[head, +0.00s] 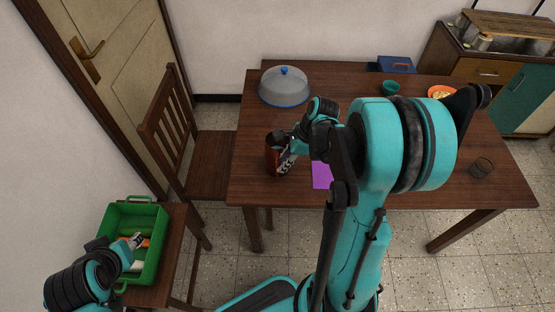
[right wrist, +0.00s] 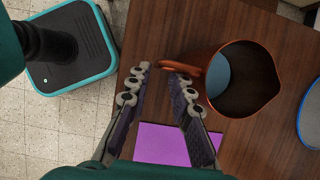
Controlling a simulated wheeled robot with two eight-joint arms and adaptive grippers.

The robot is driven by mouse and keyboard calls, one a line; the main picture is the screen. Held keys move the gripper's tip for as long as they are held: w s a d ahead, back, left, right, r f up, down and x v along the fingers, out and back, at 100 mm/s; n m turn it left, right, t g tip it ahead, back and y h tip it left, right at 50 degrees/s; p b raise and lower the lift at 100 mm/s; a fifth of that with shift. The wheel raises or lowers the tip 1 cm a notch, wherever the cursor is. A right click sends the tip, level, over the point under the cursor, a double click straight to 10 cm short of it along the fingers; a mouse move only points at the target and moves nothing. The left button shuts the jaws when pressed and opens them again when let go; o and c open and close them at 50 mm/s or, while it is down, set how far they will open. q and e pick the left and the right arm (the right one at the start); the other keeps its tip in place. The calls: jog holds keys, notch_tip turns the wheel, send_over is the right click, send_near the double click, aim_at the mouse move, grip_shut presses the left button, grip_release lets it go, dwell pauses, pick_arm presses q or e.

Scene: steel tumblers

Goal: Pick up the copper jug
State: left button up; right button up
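The copper jug (head: 271,156) stands upright near the left edge of the table. In the right wrist view the jug (right wrist: 262,105) shows its open top, and its handle (right wrist: 190,64) points toward my fingers. My right gripper (head: 287,157) is beside the jug in the head view and hides part of it. In the right wrist view the right gripper (right wrist: 158,76) is open, with the handle's outer end near the gap between its fingertips. I cannot tell whether a finger touches the handle. My left gripper (head: 137,241) is over the green crate (head: 152,212); its finger opening is unclear.
On the table (head: 255,187) are a domed cover (head: 284,90), a purple sheet (head: 320,176), a green bowl (head: 389,88), an orange bowl (head: 441,92) and a glass (head: 482,167). A wooden chair (head: 172,130) stands at the table's left. My right arm hides the table's middle.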

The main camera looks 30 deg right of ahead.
aim_at(277, 178)
jog(key=b+x, duration=0.2)
jog(key=x, duration=0.3)
jog(key=shift+f, duration=0.35)
jog(key=shift+a, duration=0.1)
grip_shut()
